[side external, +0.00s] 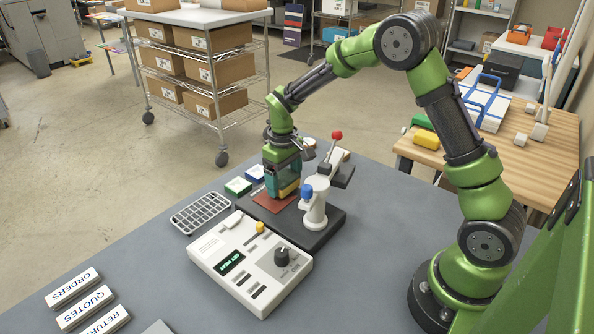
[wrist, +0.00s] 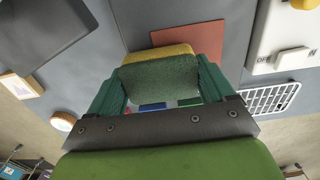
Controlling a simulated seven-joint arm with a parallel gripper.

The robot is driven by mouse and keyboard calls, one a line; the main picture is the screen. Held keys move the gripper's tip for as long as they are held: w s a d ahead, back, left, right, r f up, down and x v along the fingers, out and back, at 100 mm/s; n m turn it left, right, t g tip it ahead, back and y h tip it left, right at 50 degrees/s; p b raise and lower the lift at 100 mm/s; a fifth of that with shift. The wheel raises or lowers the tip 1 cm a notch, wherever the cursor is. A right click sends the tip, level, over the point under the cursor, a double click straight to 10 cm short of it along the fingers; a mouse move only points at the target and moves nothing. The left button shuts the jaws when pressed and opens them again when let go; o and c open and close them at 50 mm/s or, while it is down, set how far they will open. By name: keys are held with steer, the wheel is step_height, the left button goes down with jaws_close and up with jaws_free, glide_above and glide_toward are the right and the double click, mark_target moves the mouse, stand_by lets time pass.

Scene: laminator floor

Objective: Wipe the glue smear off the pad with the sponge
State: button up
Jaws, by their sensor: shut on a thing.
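My gripper (side external: 283,180) is shut on the sponge (wrist: 160,82), which has a green scouring face and a yellow side. The sponge also shows as a small yellow patch between the fingers in the side view (side external: 289,189). The gripper points down over the reddish-brown pad (side external: 270,204), which lies on a dark base. The pad also shows in the wrist view (wrist: 190,38), partly hidden behind the sponge. I cannot tell whether the sponge touches the pad. No glue smear is visible on the uncovered part of the pad.
A white press post with a blue cap (side external: 307,193) and red-knobbed lever (side external: 337,136) stands close right of the gripper. A white control box (side external: 250,262) sits in front.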

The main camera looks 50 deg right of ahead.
steer(key=shift+r, duration=3.55)
